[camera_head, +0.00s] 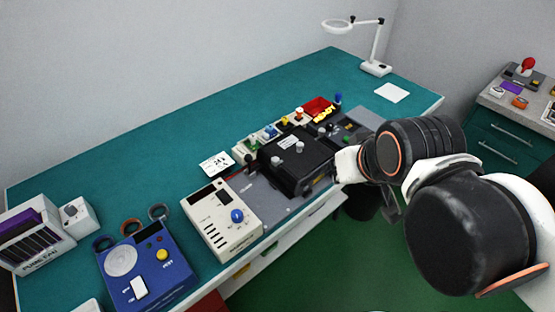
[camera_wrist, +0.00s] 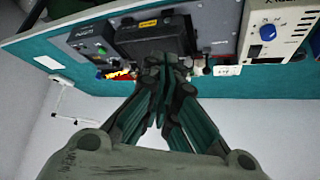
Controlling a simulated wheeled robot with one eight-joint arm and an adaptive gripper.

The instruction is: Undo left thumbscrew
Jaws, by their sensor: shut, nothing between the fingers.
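A black box-shaped unit (camera_head: 285,158) with a white label sits on the grey bench fixture. Two small grey knobs, likely the thumbscrews, stand on its top: the left one (camera_head: 276,161) and the right one (camera_head: 299,147). The black unit also shows in the wrist view (camera_wrist: 145,38), partly covered by my fingers. My gripper (camera_wrist: 167,62) is shut and empty, its fingertips overlapping the edge of the unit in that view; contact cannot be told. In the head view my arm is right of the unit, and it mostly hides the gripper.
A cream box with a blue knob (camera_head: 222,220) stands left of the unit. Coloured knobs and a red bin (camera_head: 318,107) line the back. A blue instrument (camera_head: 148,268) is at the front left. The green bench (camera_head: 120,170) is clear behind. A lamp (camera_head: 375,66) stands far right.

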